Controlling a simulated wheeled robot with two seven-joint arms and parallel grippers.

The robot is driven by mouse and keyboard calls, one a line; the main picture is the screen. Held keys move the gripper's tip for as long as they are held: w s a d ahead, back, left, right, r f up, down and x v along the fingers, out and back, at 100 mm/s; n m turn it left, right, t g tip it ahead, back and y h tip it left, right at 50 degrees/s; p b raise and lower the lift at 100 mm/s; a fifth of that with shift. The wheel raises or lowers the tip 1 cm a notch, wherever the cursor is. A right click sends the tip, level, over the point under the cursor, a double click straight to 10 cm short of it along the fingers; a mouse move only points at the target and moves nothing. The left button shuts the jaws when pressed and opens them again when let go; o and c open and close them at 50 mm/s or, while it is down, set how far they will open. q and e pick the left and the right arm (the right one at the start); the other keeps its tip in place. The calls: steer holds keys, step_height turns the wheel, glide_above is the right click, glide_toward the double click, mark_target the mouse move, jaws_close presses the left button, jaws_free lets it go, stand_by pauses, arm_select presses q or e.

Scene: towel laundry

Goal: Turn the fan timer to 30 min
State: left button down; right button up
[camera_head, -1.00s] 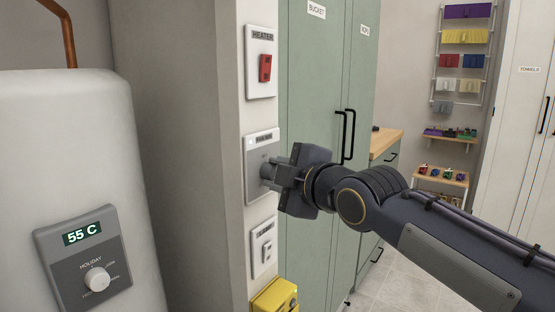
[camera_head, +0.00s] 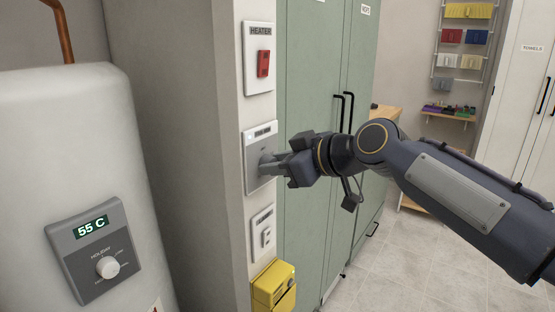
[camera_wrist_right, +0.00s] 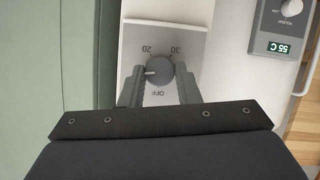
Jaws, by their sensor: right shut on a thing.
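The fan timer is a grey plate (camera_head: 252,182) on the narrow wall, between the heater switch and a lower switch. Its round dark knob (camera_wrist_right: 160,71) shows in the right wrist view with the marks 20, 30 and OFF upside down around it. The knob's white pointer line faces left in that view, below the 20 and away from the 30. My right gripper (camera_head: 268,163) is shut on the knob, one finger on each side, also in the wrist view (camera_wrist_right: 159,78). The fingers hide the plate's sides. My left gripper is out of view.
The red heater switch (camera_head: 263,64) is above the timer; a white switch (camera_head: 262,233) and a yellow box (camera_head: 272,287) are below. The boiler (camera_head: 65,150) with its 55 C panel stands left. Green cabinets (camera_head: 307,90) lie close behind my right gripper.

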steer(key=shift+w+d+f+m+g+y+b, duration=0.2)
steer(key=shift+m+g+y+b, duration=0.35)
steer(key=shift+m+y, duration=2)
steer(key=shift+w+a+f+m+g+y+b, duration=0.1)
steer(key=shift+f+m+g+y+b, duration=0.35)
steer(key=shift+m, duration=4)
steer(key=shift+w+d+f+m+g+y+b, duration=0.15)
steer(key=shift+m+g+y+b, duration=0.55)
steer(key=shift+m+y, duration=1.85)
steer(key=shift+s+m+h, duration=0.1)
steer(key=shift+m+h, duration=0.85)
steer(key=shift+m, duration=0.1)
steer(key=o, duration=1)
steer(key=shift+c, duration=0.2)
steer(key=shift+r, duration=0.1)
